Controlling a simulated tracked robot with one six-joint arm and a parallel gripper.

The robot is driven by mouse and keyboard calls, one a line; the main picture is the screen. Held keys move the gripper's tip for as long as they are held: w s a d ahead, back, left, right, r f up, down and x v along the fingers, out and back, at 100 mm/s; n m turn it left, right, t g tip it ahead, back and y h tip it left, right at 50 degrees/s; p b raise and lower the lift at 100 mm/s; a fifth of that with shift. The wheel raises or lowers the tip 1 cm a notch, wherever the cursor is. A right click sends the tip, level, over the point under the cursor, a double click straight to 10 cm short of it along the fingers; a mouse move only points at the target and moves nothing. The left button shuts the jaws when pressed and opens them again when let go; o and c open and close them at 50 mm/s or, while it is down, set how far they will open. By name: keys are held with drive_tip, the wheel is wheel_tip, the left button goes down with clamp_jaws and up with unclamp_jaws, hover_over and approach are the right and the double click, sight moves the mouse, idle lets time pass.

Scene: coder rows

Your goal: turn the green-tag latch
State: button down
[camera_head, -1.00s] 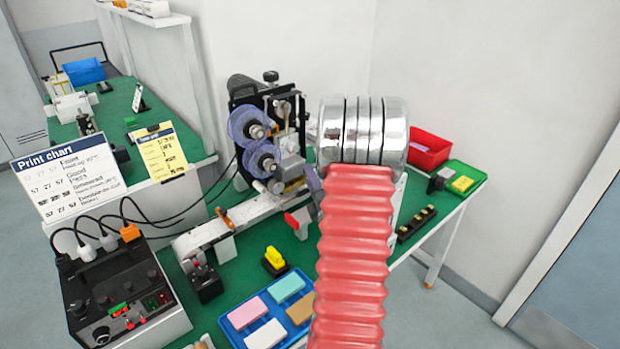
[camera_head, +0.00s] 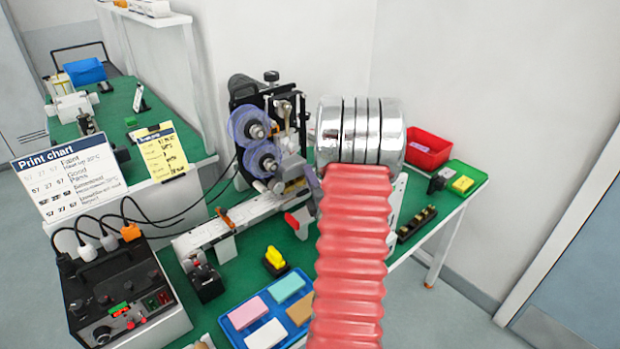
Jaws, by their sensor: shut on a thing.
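The coder machine (camera_head: 283,108) stands on the green bench, with two clear purple reels (camera_head: 247,124) on its left side. I cannot pick out a green-tag latch on it; the part of the machine behind my arm is hidden. My arm, a red ribbed sleeve with a chrome end, reaches up from the bottom to the machine's right side. My gripper is hidden behind the arm, so its jaws and anything between them do not show.
A control box (camera_head: 150,330) with cables stands at the lower left. A blue tray (camera_head: 236,338) with coloured blocks lies in front. A red bin (camera_head: 427,146) and a green tray (camera_head: 478,174) sit at the right. A print chart (camera_head: 68,180) stands at the left.

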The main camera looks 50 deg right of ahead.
drive_tip(key=shift+m, duration=0.3)
idle(0.5)
drive_tip(key=m, duration=0.1)
drive_tip(key=m+g+y, duration=0.1)
drive_tip(key=m, duration=0.1)
drive_tip(key=shift+s+r+m, duration=0.1)
drive_tip(key=shift+r+m, duration=0.2)
drive_tip(key=shift+d+r+m+g+y, duration=0.2)
drive_tip(key=shift+m+y, duration=0.55)
drive_tip(key=shift+m, duration=0.6)
drive_tip(key=shift+d+r+m+g+y, duration=0.1)
drive_tip(key=shift+m+g+y, duration=0.25)
drive_tip(key=shift+m+y, duration=0.7)
drive_tip(key=shift+d+r+m+g+y, duration=0.1)
drive_tip(key=shift+m+g+y, duration=0.3)
drive_tip(key=shift+m, duration=1.2)
drive_tip(key=c, duration=1.6)
unclamp_jaws()
